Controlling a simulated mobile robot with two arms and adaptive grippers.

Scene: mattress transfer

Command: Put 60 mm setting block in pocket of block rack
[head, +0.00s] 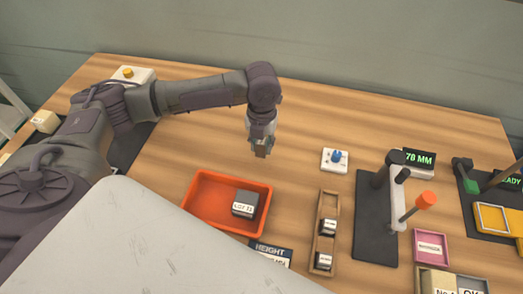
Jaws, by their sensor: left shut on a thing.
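My left gripper (261,149) hangs above the table, behind the orange tray, pointing down. It is shut on a small grey block, mostly hidden by the fingers; no marking on it can be read. The block rack (313,246) is a narrow wooden tray to the right of the orange tray. The far pocket of the rack looks empty. The gripper is apart from the rack, behind it and to its left. My right gripper is not in view.
The table behind the orange tray is clear.

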